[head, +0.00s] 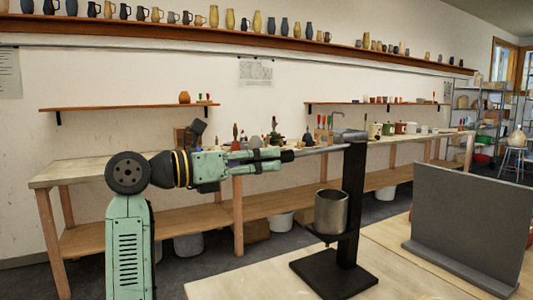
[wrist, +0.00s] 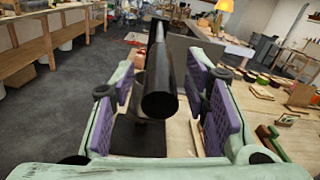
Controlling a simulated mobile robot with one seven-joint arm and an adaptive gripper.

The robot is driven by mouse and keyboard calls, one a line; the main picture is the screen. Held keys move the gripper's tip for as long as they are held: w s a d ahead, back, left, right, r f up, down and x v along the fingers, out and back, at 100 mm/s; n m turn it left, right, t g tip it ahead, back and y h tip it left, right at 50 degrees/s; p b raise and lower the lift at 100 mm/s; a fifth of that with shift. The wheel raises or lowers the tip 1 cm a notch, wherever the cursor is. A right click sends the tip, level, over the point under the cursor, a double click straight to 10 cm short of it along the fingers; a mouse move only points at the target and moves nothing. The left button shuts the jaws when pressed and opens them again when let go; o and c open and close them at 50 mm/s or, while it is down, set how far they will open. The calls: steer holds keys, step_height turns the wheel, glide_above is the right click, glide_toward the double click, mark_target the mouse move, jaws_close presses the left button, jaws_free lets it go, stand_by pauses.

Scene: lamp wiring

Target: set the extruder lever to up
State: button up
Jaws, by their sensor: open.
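The extruder (head: 352,200) is a black post on a flat black base at the front of the near table, with a steel cup (head: 331,212) on its side. Its lever (head: 320,149) is a metal rod with a black grip, reaching left from the post top and sloping slightly down toward my gripper. My gripper (head: 277,159) is at the lever's grip end. In the wrist view, the round black end of the lever (wrist: 160,104) lies between the purple pads of my open gripper (wrist: 163,88), with gaps visible on both sides. The lever's pivot is partly hidden there.
A grey upright panel (head: 468,225) stands on the near table right of the extruder. A long workbench (head: 100,172) with tools and pots runs along the wall behind. The wrist view shows clear floor (wrist: 55,98) at left and small blocks on the table at right.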

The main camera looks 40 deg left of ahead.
steer(key=shift+x, duration=0.75)
steer(key=shift+c, duration=0.3)
jaws_close()
